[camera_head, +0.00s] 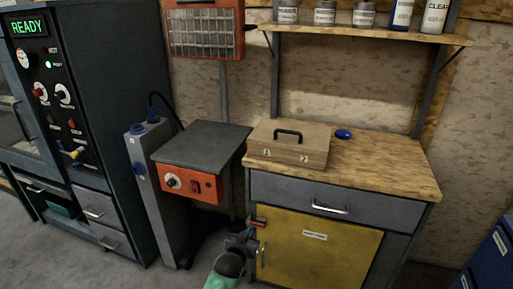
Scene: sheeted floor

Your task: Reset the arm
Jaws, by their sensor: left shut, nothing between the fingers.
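My left gripper (254,238) is low in the head view, its arm coming up from the bottom edge with a green part and a dark wrist. It is shut and empty, in front of the left edge of the yellow cabinet door (325,250). It looks close to the door's handle (263,254); I cannot tell whether they touch. The door looks closed. My right gripper is not in view.
A wooden workbench top (390,165) carries a wooden case (290,144) and a blue round item (343,134). An orange-fronted unit (190,184) stands left of it. A dark machine (85,120) reads READY. Blue drawers (490,255) are at right. Grey floor lies at left.

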